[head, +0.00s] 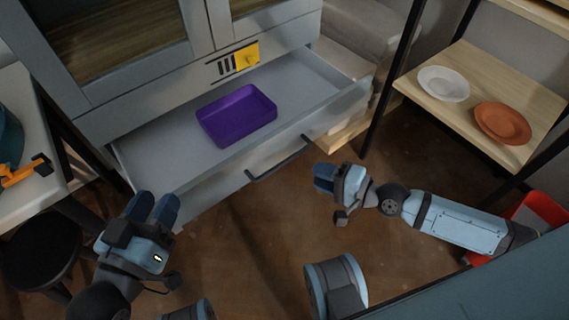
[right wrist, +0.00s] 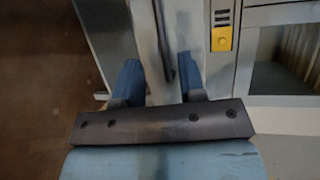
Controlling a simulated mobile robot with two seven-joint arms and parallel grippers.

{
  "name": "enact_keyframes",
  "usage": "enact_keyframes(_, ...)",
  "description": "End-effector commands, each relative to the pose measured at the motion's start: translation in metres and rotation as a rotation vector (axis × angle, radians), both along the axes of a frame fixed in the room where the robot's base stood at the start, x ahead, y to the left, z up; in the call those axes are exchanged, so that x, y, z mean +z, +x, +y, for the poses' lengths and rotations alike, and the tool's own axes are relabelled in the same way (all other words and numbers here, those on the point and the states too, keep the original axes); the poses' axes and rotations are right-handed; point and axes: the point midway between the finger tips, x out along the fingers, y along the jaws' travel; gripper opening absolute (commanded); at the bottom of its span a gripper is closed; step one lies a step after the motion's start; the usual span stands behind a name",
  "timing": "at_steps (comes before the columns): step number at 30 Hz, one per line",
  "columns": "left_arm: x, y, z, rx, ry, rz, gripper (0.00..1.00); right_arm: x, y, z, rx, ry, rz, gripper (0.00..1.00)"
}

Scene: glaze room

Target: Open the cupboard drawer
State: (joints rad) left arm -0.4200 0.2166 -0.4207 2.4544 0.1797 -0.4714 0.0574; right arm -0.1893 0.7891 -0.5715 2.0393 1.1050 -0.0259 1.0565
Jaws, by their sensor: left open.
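The cupboard drawer (head: 300,150) stands pulled out, and its inside is visible. A purple tray (head: 213,127) lies in it. The drawer's dark bar handle (head: 280,162) is on the front face. My right gripper (head: 325,178) is open and empty, to the right of the handle and apart from it in the head view. In the right wrist view the handle (right wrist: 163,45) appears ahead, in line with the gap between the two blue fingers. My left gripper (head: 154,207) is open and empty, near the drawer's front left corner.
The cupboard (head: 130,108) has glass doors above and a yellow panel (head: 247,57). A shelf (head: 490,78) at right holds a white plate (head: 443,84) and an orange plate (head: 502,123). A dark stool (head: 42,245) stands at left. Brown floor lies clear before the drawer.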

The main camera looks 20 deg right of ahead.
Motion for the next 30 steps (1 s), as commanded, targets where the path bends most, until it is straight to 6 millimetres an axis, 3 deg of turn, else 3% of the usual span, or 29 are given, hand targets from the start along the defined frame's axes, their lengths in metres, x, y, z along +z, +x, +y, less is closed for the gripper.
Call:
enact_keyframes(15, -0.024, -0.001, -0.001, -0.02, 0.036, 0.051, 0.43, -0.018, 0.066, 0.061, -0.002, 0.003, 0.0, 0.37)
enact_keyframes(30, -0.017, 0.003, 0.001, -0.02, 0.051, 0.017, 0.43, -0.02, 0.077, 0.071, 0.0, 0.001, 0.001, 0.35)
